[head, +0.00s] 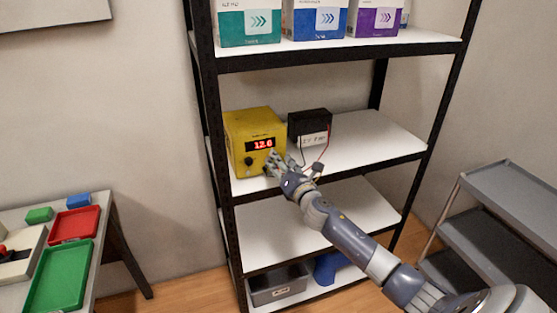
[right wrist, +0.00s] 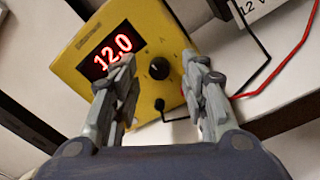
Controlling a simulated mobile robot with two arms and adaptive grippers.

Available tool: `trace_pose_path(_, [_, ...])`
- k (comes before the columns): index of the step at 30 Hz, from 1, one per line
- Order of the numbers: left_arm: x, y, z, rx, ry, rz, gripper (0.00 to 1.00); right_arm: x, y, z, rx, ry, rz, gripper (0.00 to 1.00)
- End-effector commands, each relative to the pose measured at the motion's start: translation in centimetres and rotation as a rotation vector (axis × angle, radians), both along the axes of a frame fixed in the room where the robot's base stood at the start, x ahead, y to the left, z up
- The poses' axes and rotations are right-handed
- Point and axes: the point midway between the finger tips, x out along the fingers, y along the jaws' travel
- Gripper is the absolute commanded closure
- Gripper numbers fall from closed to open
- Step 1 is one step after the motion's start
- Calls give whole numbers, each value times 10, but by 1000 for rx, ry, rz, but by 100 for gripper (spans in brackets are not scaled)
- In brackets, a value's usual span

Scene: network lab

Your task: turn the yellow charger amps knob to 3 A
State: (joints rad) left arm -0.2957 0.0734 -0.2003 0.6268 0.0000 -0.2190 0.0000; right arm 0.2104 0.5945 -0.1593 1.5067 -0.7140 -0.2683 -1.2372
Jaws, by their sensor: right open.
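The yellow charger (head: 241,124) stands on the middle shelf of the black rack. Its red display reads 12.0 in the right wrist view (right wrist: 111,51). A black knob (right wrist: 159,68) on its front face shows between my right gripper's fingers, with a small light mark beside it. A second black knob (head: 249,161) sits at the left of the front face in the head view. My right gripper (right wrist: 168,95) is open, its fingers on either side of the knob and pointing at the panel; whether they touch it I cannot tell. My left gripper is out of view.
A black battery (head: 309,123) with a white label stands right of the charger, with red and black leads. Boxes (head: 249,24) fill the shelf above. A table with red (head: 75,224) and green trays is at left, a grey cart (head: 513,190) at right.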

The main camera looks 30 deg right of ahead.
Motion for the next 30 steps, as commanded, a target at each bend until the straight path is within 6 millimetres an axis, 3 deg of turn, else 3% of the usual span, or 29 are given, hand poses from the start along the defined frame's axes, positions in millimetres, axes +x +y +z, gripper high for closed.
trace_pose_path(6, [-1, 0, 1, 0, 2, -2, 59, 12, -1, 0, 1, 1, 1, 59])
trace_pose_path(14, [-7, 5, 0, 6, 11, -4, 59, 13, -1, -1, 1, 0, 1, 59])
trace_pose_path(20, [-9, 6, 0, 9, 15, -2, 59, 12, -1, 0, 1, 1, 1, 100])
trace_pose_path(30, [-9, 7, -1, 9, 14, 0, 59, 12, -2, -1, 18, -3, 1, 100])
